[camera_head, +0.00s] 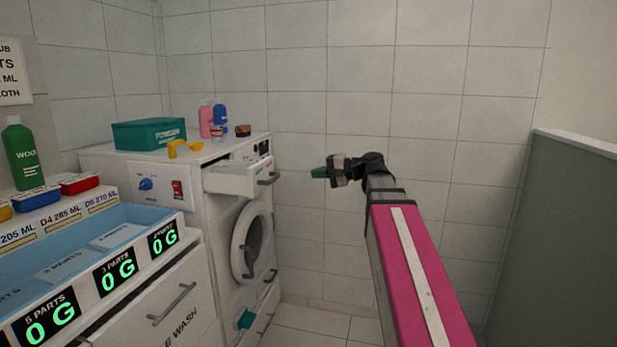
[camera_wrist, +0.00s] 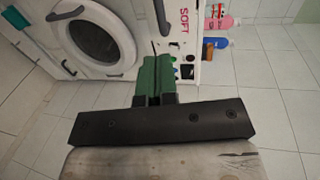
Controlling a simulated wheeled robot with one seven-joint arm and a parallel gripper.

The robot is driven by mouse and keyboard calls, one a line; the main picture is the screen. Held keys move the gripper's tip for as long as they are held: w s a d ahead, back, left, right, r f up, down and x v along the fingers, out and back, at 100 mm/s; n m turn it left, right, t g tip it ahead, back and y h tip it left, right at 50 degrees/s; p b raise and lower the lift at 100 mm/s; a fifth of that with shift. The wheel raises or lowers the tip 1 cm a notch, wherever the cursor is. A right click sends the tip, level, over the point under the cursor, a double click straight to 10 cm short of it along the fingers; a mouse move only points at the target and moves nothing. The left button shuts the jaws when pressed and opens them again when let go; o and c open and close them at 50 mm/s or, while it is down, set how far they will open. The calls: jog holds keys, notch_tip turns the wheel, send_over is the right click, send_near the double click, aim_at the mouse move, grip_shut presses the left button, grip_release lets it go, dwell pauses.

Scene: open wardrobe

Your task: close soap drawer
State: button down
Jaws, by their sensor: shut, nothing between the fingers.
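The soap drawer (camera_head: 238,180) is the white box at the upper front of the washing machine, with a grey bar handle (camera_head: 268,180). It sticks out from the machine's front, so it is open. In the wrist view the green fingers of my gripper (camera_wrist: 155,82) are together with nothing held. A white part marked SOFT (camera_wrist: 181,24) lies just beyond them, at the top of the wrist view.
The washing machine's round door (camera_head: 252,241) is below the drawer. A green box (camera_head: 150,133), a yellow scoop (camera_head: 183,149) and pink and blue bottles (camera_head: 220,117) stand on top. A counter with blue trays (camera_head: 88,245) is at left. Floor shows below my arm.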

aim_at(237, 173)
jog(key=x, duration=1.2)
jog(key=shift+w+a+f, duration=0.1)
jog(key=shift+a, duration=0.05)
jog(key=r+x, duration=0.1)
jog(key=x, duration=0.4)
jog(key=r+x, duration=0.1)
jog(key=x, duration=0.5)
jog(key=r+x, duration=0.1)
jog(key=x, duration=0.4)
jog(key=shift+w+a+r, duration=0.1)
jog(key=shift+a+r, duration=0.05)
jog(key=shift+a, duration=0.7)
jog(key=shift+r, duration=0.1)
